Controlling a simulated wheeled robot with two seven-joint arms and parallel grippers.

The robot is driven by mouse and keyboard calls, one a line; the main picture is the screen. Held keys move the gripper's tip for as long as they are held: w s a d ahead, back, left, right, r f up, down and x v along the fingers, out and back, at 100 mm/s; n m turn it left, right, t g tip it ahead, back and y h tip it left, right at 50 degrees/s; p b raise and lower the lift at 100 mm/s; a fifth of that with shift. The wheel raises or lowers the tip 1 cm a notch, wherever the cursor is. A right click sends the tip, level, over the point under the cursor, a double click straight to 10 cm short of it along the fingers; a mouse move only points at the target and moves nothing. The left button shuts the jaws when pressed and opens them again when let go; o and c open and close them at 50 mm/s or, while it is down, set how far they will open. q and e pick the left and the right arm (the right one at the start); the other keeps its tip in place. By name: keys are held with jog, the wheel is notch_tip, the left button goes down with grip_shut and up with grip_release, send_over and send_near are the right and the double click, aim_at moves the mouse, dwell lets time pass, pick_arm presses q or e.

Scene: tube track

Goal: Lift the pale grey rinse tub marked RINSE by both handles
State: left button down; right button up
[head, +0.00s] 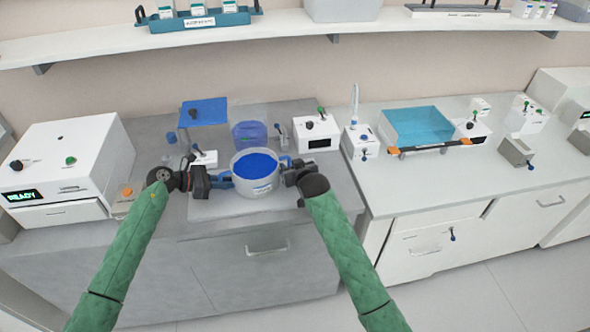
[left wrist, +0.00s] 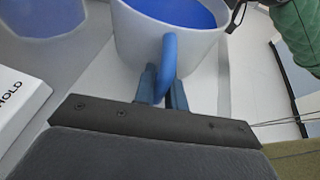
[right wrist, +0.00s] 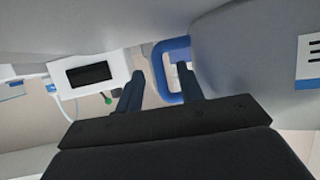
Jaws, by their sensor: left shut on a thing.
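The pale grey rinse tub (head: 256,188), round and filled with blue, stands upright on the grey counter; its label is too small to read in the head view. My left gripper (head: 226,180) is shut on the tub's left blue handle (left wrist: 170,52), with one finger on each side of it in the left wrist view. My right gripper (head: 286,170) is open at the tub's right blue handle (right wrist: 164,62). In the right wrist view its fingers straddle one bar of that handle, with gaps showing, and one finger is inside the loop.
A translucent blue container (head: 249,134) stands just behind the tub. A white box with a dark window (head: 317,133) is behind and right. A white machine reading READY (head: 65,165) is at the left. A teal-filled basin (head: 418,125) sits farther right. A shelf (head: 290,32) runs above.

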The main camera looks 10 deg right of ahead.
jog(key=shift+w+f, duration=0.1)
jog(key=shift+w, duration=0.2)
jog(key=shift+c, duration=0.2)
grip_shut()
dwell(1.6)
